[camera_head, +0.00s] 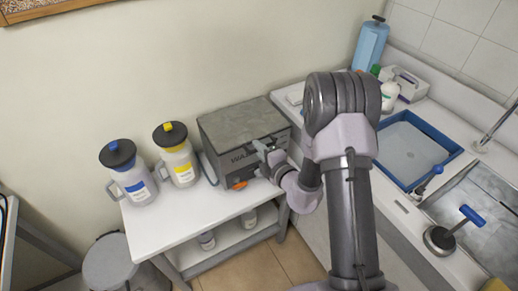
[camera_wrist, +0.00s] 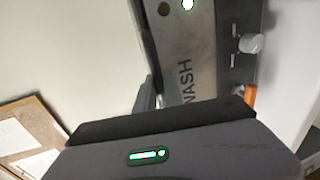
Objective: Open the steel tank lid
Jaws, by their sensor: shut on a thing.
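The steel tank (camera_head: 238,160) is a grey box at the back right of the white table, with dark lettering on its front. Its flat lid (camera_head: 240,122) lies level on top and looks closed. My gripper (camera_head: 264,147) is at the upper front of the tank, near the lid's front edge, and is shut on the lid there. The exact grip, likely on a handle, is hidden by my fingers. In the wrist view the tank's front (camera_wrist: 188,60) shows the letters "WASH" and a round knob (camera_wrist: 250,43). My gripper body fills the bottom of that view.
A blue-labelled jug (camera_head: 130,175) and a yellow-labelled jug (camera_head: 177,158) stand left of the tank on the white table (camera_head: 165,222). To the right is a counter with a blue-rimmed basin (camera_head: 447,152) and a sink. A grey bin (camera_head: 107,264) stands on the floor at left.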

